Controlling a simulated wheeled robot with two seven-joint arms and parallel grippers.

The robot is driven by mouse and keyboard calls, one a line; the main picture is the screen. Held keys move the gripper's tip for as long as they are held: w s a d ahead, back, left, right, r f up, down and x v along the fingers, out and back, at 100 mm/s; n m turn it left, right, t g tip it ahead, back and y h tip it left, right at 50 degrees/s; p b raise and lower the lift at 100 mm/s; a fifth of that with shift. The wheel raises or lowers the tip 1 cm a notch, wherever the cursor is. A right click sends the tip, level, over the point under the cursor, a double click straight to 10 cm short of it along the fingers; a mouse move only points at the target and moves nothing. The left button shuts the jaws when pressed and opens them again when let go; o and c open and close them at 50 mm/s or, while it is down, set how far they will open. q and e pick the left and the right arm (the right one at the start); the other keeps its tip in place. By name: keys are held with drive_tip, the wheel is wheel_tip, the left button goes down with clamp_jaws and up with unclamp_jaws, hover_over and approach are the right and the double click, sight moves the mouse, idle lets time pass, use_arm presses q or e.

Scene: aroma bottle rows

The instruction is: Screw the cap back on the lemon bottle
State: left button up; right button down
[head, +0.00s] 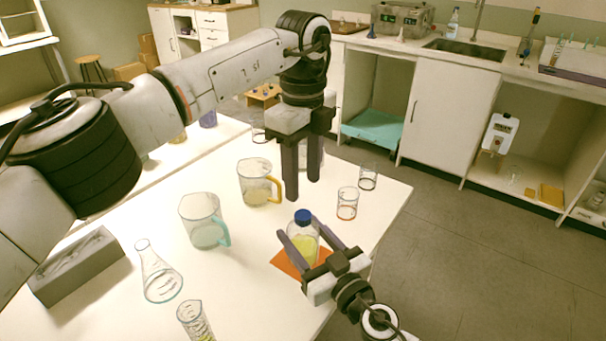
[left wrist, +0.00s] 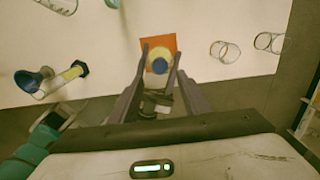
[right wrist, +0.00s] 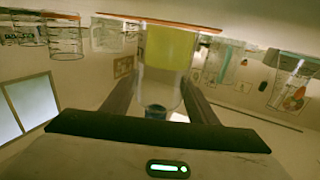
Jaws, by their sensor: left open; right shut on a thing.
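The lemon bottle (head: 303,249) is clear with yellow liquid and stands upright on an orange mat (head: 285,264). The blue cap (head: 303,216) sits at the top of its neck; I cannot tell how tightly. It also shows in the left wrist view (left wrist: 159,65). My right gripper (head: 298,227) is shut on the bottle, one finger on each side. The right wrist view shows the bottle upside down between the fingers (right wrist: 165,85). My left gripper (head: 301,191) is open and empty, pointing down just above the cap and apart from it.
A yellow-handled jug (head: 256,181) and teal-handled jug (head: 203,222) stand left of the bottle. Small beakers (head: 347,203) (head: 368,177) stand right, behind it. A conical flask (head: 158,274), a measuring cylinder (head: 193,321) and a grey box (head: 79,265) are at the front left.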

sight(303, 214)
use_arm(q)
drive_tip(key=shift+f, duration=4)
